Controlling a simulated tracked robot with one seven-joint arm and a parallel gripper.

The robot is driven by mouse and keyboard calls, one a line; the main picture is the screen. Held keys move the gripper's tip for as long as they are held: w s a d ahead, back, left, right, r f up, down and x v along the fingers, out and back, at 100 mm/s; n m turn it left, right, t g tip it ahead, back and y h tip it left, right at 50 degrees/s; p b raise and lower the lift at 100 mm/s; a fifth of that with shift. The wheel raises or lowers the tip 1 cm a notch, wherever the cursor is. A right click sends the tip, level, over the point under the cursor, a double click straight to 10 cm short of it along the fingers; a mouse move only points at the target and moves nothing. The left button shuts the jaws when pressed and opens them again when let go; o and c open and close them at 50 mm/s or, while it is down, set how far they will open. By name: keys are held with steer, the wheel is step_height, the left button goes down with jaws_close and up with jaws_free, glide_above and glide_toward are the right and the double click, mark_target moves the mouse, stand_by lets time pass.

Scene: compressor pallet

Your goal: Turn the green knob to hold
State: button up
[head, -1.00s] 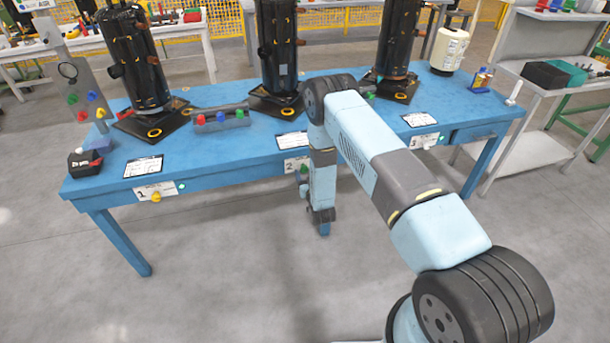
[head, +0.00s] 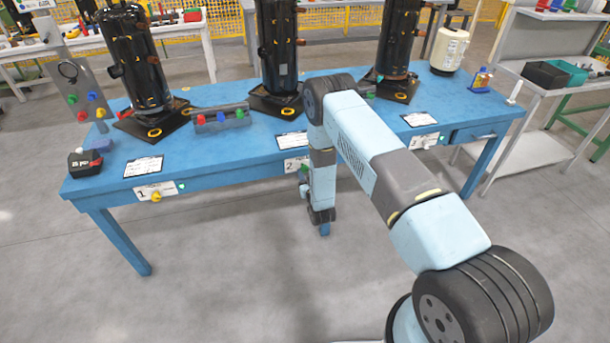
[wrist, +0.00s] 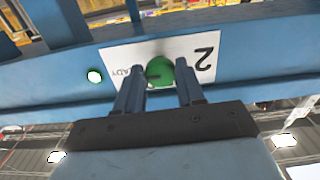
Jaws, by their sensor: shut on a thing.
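The green knob (wrist: 160,71) sits on a white label plate (wrist: 203,50) marked 2, on the front edge of the blue bench. The wrist view shows the plate upside down, with the word READY partly visible beside the knob. A short dark mark shows on the knob's face. My gripper (wrist: 158,67) has one finger on each side of the knob and is shut on it.
Black compressors (head: 134,60) stand on the blue bench (head: 225,170). The floor in front is clear.

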steer(key=n, duration=0.4)
steer(key=shift+a, duration=0.1)
steer(key=n, duration=0.4)
steer(key=shift+s+n, duration=0.1)
steer(key=shift+n, duration=0.2)
steer(key=n, duration=0.4)
steer(key=shift+n, duration=0.3)
steer(key=shift+f+n, duration=0.1)
steer(key=shift+n, duration=2.1)
steer(key=o, duration=0.8)
steer(key=shift+c, duration=0.2)
steer(key=shift+o, duration=1.3)
steer(key=shift+d, duration=0.2)
